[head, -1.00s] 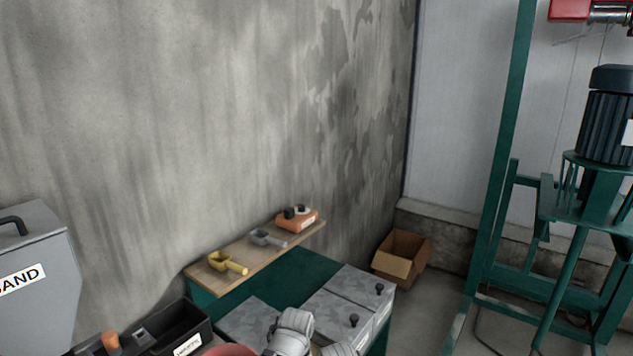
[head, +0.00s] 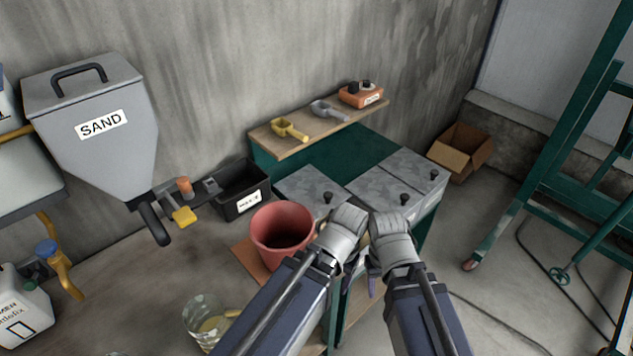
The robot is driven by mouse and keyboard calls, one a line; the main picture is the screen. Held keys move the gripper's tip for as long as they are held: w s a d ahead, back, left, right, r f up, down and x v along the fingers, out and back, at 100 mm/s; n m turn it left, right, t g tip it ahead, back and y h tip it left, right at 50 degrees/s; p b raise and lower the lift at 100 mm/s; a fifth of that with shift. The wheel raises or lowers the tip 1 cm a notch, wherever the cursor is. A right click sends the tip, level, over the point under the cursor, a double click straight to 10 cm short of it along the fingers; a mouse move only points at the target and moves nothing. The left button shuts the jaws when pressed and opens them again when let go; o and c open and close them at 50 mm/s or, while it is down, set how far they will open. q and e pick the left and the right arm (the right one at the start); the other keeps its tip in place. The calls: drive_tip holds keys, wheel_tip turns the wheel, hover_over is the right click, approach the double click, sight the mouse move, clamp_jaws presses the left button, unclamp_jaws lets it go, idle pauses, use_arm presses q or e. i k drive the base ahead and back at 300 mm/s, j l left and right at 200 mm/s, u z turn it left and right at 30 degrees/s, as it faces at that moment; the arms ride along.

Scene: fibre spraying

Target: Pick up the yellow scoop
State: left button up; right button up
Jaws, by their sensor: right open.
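The yellow scoop (head: 289,129) lies on the wooden shelf (head: 269,143) against the wall, its handle pointing right. A grey scoop (head: 328,111) lies to its right on the same shelf. My two arms come up from the bottom of the head view, and their wrists meet close together in front of the grey-lidded bins.
Grey-lidded bins (head: 376,187) stand below the shelf. A red bucket (head: 283,228), a black box (head: 240,190) and a glass jar (head: 209,320) are left of my arms. The sand hopper (head: 103,160) hangs further left.

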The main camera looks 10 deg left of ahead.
sight(280, 125)
drive_tip(key=i+l+z, duration=0.3)
drive_tip(key=i+l, duration=0.3)
drive_tip(key=i, duration=0.15)
